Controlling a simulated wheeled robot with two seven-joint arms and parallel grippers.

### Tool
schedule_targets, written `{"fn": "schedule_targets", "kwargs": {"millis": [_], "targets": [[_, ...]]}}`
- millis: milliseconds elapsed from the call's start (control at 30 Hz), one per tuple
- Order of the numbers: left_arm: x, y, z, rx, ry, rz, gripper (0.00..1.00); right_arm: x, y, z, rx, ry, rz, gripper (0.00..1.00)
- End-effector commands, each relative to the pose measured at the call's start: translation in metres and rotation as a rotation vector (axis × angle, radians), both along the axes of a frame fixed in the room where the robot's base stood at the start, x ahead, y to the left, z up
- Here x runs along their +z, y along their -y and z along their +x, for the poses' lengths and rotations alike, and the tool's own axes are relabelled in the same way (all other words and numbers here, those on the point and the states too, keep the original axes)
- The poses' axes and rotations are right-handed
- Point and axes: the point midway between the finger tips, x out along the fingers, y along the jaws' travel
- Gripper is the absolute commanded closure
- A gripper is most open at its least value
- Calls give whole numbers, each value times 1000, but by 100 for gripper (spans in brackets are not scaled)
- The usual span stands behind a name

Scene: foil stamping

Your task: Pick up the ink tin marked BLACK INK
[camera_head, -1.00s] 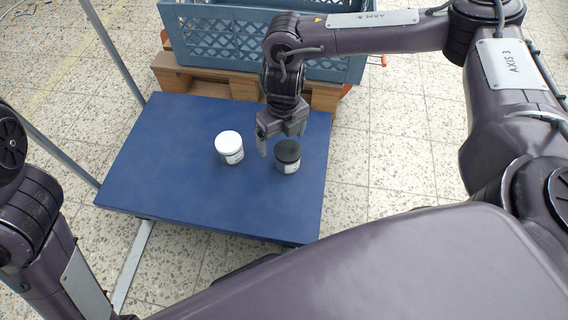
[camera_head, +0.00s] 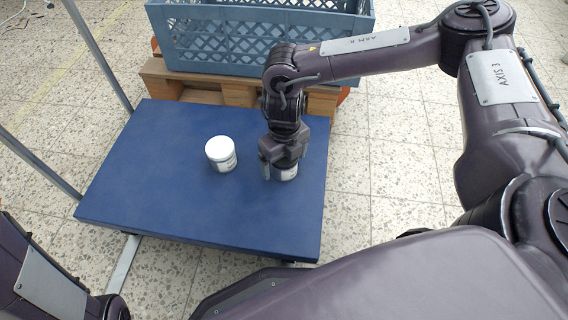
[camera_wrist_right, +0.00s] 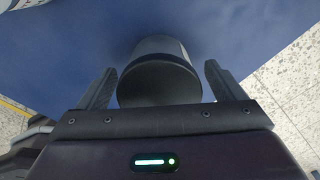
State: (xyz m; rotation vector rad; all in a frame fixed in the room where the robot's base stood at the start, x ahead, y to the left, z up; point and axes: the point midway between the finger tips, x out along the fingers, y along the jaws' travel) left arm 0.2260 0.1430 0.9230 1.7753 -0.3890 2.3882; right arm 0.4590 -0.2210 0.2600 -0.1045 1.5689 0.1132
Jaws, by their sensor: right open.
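The black-lidded tin (camera_head: 286,172) stands upright on the blue tabletop (camera_head: 180,205); my right gripper hides most of its lid, and its label cannot be read. My right gripper (camera_head: 284,172) is over it, pointing down. In the right wrist view the tin (camera_wrist_right: 160,78) sits between the two open fingers (camera_wrist_right: 160,88), with a gap on each side. A white-lidded tin (camera_head: 221,154) stands upright to the left of it. My left gripper is out of view; only part of my left arm shows at the lower left.
A blue-grey crate (camera_head: 250,45) stands on a wooden pallet (camera_head: 215,88) behind the table. A metal post (camera_head: 100,60) rises at the table's left. The tabletop around the two tins is clear.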

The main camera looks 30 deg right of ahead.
Motion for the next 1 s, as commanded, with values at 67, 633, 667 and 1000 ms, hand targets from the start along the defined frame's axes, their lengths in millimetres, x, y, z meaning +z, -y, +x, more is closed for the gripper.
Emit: {"fn": "schedule_targets", "kwargs": {"millis": [67,633,667,1000], "targets": [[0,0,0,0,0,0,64,1,0,0,0,0,0,14],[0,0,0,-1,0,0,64,1,0,0,0,1,1,68],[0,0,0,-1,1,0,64,1,0,0,0,1,1,68],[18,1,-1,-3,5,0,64,30,0,1,-1,2,1,68]]}}
